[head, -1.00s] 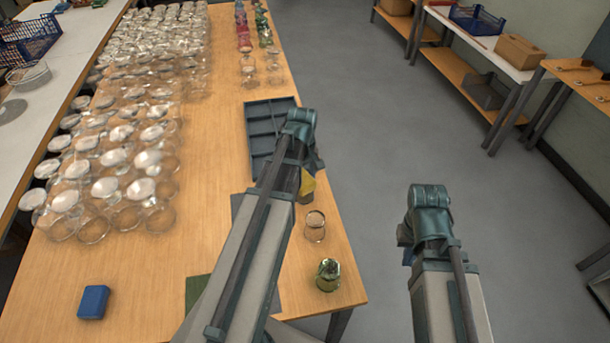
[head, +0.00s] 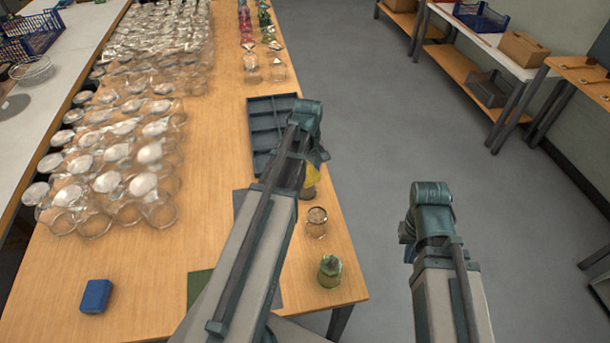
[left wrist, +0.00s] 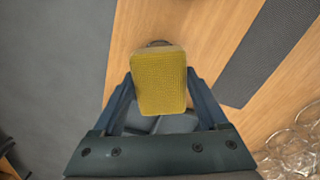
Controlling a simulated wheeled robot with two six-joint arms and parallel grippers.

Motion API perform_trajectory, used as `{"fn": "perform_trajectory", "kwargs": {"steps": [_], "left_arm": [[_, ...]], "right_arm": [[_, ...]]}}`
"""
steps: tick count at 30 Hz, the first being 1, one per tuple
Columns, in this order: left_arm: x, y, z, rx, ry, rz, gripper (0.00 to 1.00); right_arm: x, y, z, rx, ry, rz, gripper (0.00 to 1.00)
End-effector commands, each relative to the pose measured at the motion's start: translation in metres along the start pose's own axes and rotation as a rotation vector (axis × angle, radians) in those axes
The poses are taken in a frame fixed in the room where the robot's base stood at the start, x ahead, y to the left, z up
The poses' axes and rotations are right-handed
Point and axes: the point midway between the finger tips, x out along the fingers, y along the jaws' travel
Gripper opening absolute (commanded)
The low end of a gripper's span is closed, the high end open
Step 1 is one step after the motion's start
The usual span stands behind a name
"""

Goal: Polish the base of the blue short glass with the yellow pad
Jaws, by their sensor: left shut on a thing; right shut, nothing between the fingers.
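My left gripper (left wrist: 160,95) is shut on the yellow pad (left wrist: 158,82), which fills the space between its fingers in the left wrist view. In the head view the pad (head: 311,188) shows beside my left wrist, just beyond a short clear-looking glass (head: 316,223). A rounded rim (left wrist: 158,43) peeks out behind the pad in the wrist view; contact cannot be told. A greenish glass (head: 329,272) stands nearer the table's front corner. I cannot single out a blue short glass. My right gripper (head: 407,232) is mostly hidden behind its arm, over the floor, with no held object visible.
A dark compartment tray (head: 262,135) lies beyond my left gripper. Many clear glasses (head: 120,150) crowd the table's left side, with coloured ones (head: 247,40) at the far end. A blue block (head: 95,296) lies at front left. A dark mat is partly behind my left arm.

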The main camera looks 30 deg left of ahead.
Motion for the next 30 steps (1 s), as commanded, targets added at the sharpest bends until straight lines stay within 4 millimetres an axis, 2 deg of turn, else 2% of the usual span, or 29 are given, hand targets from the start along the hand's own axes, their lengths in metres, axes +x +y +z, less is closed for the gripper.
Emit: {"fn": "perform_trajectory", "kwargs": {"steps": [8, 18, 30], "left_arm": [[0.0, 0.005, -0.003, 0.0, 0.001, 0.002, 0.32], [-0.002, 0.026, -0.015, 0.001, 0.001, 0.001, 0.32], [-0.005, 0.026, -0.015, 0.0, 0.0, 0.001, 0.32]], "right_arm": [[0.0, 0.0, 0.0, 0.0, 0.0, 0.0, 0.0], [-0.002, 0.0, 0.0, 0.0, 0.0, 0.0, 0.0], [-0.005, 0.001, 0.0, 0.0, 0.0, 0.0, 0.0]]}}
